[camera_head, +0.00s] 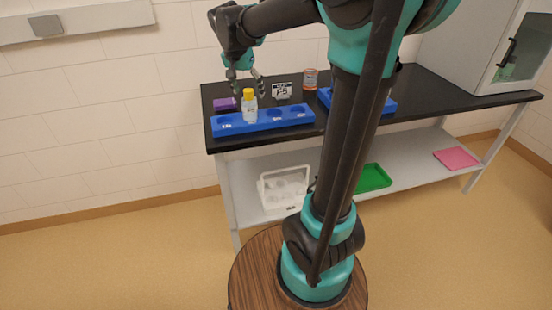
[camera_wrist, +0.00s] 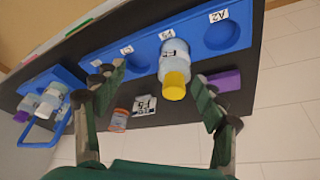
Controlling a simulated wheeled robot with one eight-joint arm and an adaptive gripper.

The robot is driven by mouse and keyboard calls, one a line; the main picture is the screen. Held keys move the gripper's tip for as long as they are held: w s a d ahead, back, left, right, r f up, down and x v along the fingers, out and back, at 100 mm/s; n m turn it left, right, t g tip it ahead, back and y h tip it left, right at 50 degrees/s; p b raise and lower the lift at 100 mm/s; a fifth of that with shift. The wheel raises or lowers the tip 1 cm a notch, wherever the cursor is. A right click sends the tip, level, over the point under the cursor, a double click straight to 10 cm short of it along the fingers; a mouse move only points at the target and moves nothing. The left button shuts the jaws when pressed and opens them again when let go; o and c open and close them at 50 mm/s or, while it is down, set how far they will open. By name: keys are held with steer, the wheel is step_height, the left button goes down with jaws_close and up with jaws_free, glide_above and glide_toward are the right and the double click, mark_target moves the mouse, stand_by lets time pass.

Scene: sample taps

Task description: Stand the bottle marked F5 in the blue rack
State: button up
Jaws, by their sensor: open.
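The bottle (camera_head: 249,109), clear with a yellow cap, stands upright at the blue rack (camera_head: 290,113), apparently in its second hole from the left. In the wrist view the bottle (camera_wrist: 174,60) is at a hole of the blue rack (camera_wrist: 203,50), whose end hole is labelled A2. The bottle carries a small label, too small to read surely. My gripper (camera_head: 248,94) is open and close behind and above the bottle. In the wrist view the open fingers of my gripper (camera_wrist: 158,75) lie on either side of the bottle, with gaps. The bottle's base is hidden by the rack.
A purple block (camera_head: 225,104), a small sign (camera_head: 282,91) and an orange-labelled jar (camera_head: 310,79) stand behind the rack on the black bench (camera_head: 437,85). A blue carrier (camera_wrist: 59,125) with bottles stands farther along. A white cabinet (camera_head: 470,50) is at the right.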

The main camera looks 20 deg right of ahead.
steer(key=s+d+f+n+y, duration=0.1)
steer(key=s+d+f+n, duration=0.1)
steer(key=s+f, duration=0.8)
steer(key=s+d+f+n+y, duration=0.1)
steer(key=s+d+f+n, duration=0.2)
steer(key=s+f, duration=0.7)
steer(key=s+n, duration=0.2)
steer(key=s, duration=0.1)
steer(key=shift+s+t+y, duration=0.3)
steer(key=shift+t, duration=0.1)
